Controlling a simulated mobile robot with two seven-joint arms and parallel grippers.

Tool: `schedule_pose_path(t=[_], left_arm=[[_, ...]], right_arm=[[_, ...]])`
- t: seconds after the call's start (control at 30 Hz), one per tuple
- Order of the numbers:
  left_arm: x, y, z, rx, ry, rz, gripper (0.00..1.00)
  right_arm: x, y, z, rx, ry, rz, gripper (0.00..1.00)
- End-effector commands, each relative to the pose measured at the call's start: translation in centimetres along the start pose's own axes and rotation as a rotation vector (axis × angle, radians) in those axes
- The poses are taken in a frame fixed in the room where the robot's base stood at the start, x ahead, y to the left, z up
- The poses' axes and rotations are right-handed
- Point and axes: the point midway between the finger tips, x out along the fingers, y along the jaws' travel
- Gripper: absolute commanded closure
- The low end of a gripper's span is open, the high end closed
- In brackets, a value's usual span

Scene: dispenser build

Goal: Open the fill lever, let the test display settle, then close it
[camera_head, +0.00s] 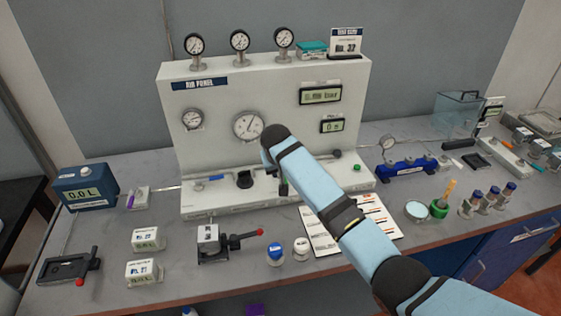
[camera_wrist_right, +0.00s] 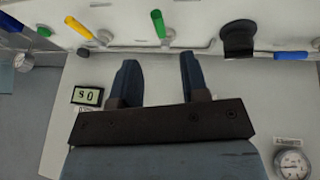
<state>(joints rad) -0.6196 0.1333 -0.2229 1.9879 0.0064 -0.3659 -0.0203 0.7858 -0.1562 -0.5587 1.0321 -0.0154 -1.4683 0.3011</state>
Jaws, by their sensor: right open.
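The white air panel (camera_head: 290,130) stands at the back of the bench. Its front ledge carries a blue lever (camera_head: 216,178), also in the wrist view (camera_wrist_right: 290,55), a green lever (camera_wrist_right: 158,24) and a yellow lever (camera_wrist_right: 78,27). Which one is the fill lever I cannot read. The bar display (camera_head: 320,96) is unclear; the smaller display (camera_head: 332,126) reads about 0 s. My right gripper (camera_wrist_right: 158,62) is open and empty, its fingertips pointing at the green lever, which lies just past them, apparently untouched.
A black knob (camera_head: 244,179) sits between the blue and green levers. A dial gauge (camera_head: 248,125) is on the panel close to my wrist. A clamp with a red-tipped handle (camera_head: 232,241), a paper sheet (camera_head: 380,222) and small bottles (camera_head: 275,254) lie in front.

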Motion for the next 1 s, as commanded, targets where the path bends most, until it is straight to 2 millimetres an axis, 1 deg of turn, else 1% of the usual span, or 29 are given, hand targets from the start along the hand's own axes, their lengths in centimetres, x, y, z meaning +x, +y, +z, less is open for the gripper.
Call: schedule_pose_path(t=[0.03, 0.1, 0.2, 0.37, 0.5, 0.87, 0.97, 1.0], left_arm=[[0.1, 0.0, 0.2, 0.000, 0.000, 0.000, 1.00], [0.2, 0.0, 0.3, 0.000, 0.000, 0.001, 1.00], [0.3, 0.0, 0.4, -0.001, -0.002, 0.001, 1.00], [0.3, 0.1, 0.5, -0.001, -0.003, 0.003, 1.00], [0.3, 0.1, 0.5, -0.001, -0.003, 0.004, 1.00], [0.3, 0.1, 0.5, 0.000, -0.002, 0.004, 1.00], [0.3, 0.1, 0.5, 0.000, -0.001, 0.004, 1.00], [0.3, 0.1, 0.5, 0.000, -0.001, 0.004, 1.00]], right_arm=[[-1.0, -0.1, 0.0, 0.000, 0.003, -0.002, 0.59], [-2.3, -0.1, 0.1, 0.001, 0.002, -0.001, 0.59], [-3.8, -0.1, 0.1, 0.001, 0.000, 0.000, 0.59], [-5.1, 0.0, 0.1, 0.001, -0.001, 0.000, 0.59], [-5.4, 0.0, 0.1, 0.001, -0.002, 0.000, 0.59], [-5.3, -0.1, 0.1, 0.001, -0.002, -0.001, 0.59], [-4.7, 0.0, 1.3, 0.004, -0.007, -0.015, 0.59], [-4.2, 0.0, 2.3, 0.005, -0.012, -0.027, 0.59]])
